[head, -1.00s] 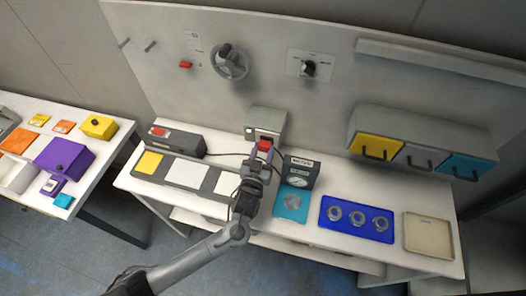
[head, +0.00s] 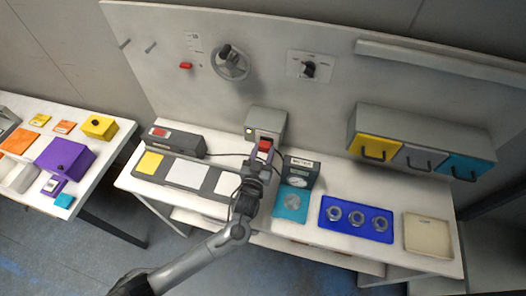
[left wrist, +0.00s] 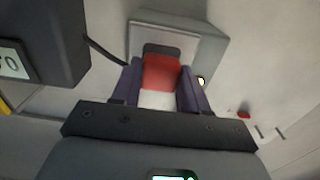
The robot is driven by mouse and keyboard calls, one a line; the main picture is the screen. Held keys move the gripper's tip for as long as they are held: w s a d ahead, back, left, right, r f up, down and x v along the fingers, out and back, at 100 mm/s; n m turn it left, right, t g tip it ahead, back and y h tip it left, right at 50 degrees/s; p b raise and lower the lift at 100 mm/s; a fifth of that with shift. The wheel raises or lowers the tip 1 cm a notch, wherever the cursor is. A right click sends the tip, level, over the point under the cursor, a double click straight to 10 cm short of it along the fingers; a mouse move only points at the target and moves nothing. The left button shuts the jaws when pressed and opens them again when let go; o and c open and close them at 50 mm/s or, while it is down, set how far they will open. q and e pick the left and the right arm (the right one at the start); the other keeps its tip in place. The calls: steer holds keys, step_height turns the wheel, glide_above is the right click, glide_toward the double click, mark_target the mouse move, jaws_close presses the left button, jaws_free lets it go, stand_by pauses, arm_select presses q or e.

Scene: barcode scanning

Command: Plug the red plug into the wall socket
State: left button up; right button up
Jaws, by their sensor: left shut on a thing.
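The red plug (head: 265,146) is held between the purple fingers of my left gripper (head: 263,154). In the left wrist view the red plug (left wrist: 161,74) sits between the two purple fingers of the gripper (left wrist: 159,88), with its dark front end at the grey wall socket box (left wrist: 207,36). The wall socket box (head: 267,122) stands at the back of the bench and has a small yellowish light on its front. The plug is right at the socket face; whether its pins are inside is hidden. My right gripper is not in view.
A dark gauge box (head: 301,172) stands close right of my gripper, with a teal pad (head: 291,214) before it. A dark box with a red switch (head: 177,142) is at left, and a cable runs from it. A blue tray (head: 354,236) lies to the right.

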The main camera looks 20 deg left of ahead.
arm_select(q)
steer(key=shift+w, duration=0.55)
stand_by(0.4)
steer(key=o, duration=1.1)
steer(key=shift+s, duration=0.15)
steer(key=s, duration=0.7)
steer(key=s+d+b, duration=0.1)
steer(key=s, duration=0.2)
steer(key=shift+s, duration=0.25)
